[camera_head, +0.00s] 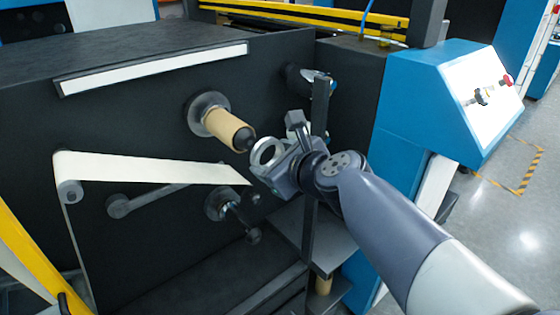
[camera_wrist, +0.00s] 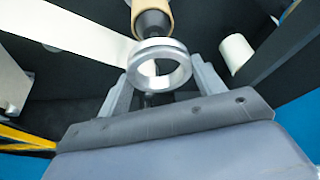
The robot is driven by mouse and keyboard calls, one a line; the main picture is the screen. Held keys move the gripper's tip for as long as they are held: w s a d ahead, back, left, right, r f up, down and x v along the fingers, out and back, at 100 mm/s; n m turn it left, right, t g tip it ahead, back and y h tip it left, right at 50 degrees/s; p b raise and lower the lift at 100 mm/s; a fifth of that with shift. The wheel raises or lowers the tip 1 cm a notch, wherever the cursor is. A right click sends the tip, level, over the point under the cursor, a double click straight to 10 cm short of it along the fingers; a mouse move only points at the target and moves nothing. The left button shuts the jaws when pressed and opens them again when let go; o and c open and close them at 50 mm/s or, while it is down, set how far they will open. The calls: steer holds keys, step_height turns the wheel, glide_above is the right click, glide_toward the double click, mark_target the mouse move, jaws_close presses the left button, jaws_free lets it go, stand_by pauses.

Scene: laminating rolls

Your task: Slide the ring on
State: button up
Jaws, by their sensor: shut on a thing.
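My gripper (camera_head: 277,167) is shut on a silver metal ring (camera_head: 266,151), gripped by its outer sides. The ring also shows between the two fingers in the wrist view (camera_wrist: 160,68). A tan cardboard core (camera_head: 228,127) sits on a dark shaft that sticks out of the black machine panel. The shaft's dark end (camera_head: 244,139) shows just left of the ring in the head view. In the wrist view the shaft end (camera_wrist: 151,24) is just beyond the ring's top edge, not seen through its opening. The ring appears apart from the shaft.
A second, bare shaft (camera_head: 229,207) sticks out below the core. A white web (camera_head: 150,168) runs across the panel to a roller at left. A dark upright post (camera_head: 317,150) stands close behind my gripper. A blue cabinet (camera_head: 425,110) is at right.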

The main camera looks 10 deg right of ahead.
mark_target(249, 141)
steer(key=shift+w+a+p, duration=0.1)
steer(key=shift+w+a, duration=0.65)
steer(key=shift+w, duration=0.35)
steer(key=shift+w+a+p, duration=0.15)
steer(key=shift+w+a, duration=0.55)
steer(key=shift+w, duration=0.4)
steer(key=shift+w+a+p, duration=0.1)
steer(key=shift+w+a, duration=0.65)
steer(key=shift+w, duration=0.35)
steer(key=shift+c, duration=0.4)
steer(key=shift+r, duration=0.1)
steer(key=shift+c, duration=0.5)
steer(key=shift+s, duration=0.1)
steer(key=shift+s+d, duration=0.1)
steer(key=shift+d, duration=0.05)
steer(key=o, duration=1.3)
steer(key=shift+c, duration=0.2)
steer(key=p+v, duration=0.2)
steer(key=v, duration=0.7)
steer(key=shift+d, duration=0.1)
steer(key=shift+p+v, duration=0.3)
steer(key=shift+v, duration=0.55)
